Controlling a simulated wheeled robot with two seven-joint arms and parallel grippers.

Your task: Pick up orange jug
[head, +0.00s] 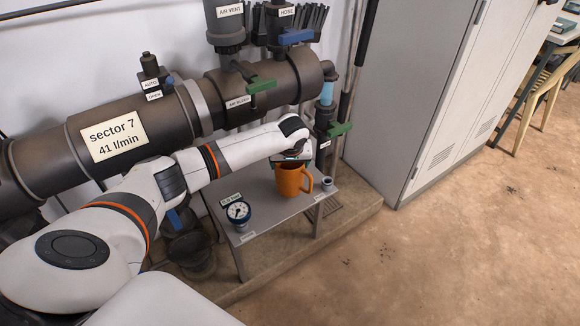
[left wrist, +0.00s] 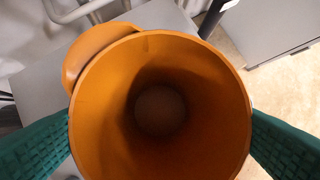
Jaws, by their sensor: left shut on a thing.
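The orange jug (head: 289,181) stands upright on or just over a small grey table (head: 262,218), with its handle to the right in the head view. Whether its base touches the table top I cannot tell. My left gripper (head: 291,160) is over it, pointing down. In the left wrist view the open mouth of the jug (left wrist: 160,100) fills the middle, and its inside looks empty. The green fingers of my left gripper (left wrist: 160,142) press on its two sides, with the handle at the upper left. My right gripper is not in view.
A round pressure gauge (head: 238,212) stands on the table's left part, and a small grey cup-like part (head: 326,184) right of the jug. A thick brown pipe (head: 150,120) with green-handled valves runs behind. A grey cabinet (head: 420,90) stands right. Floor at right is clear.

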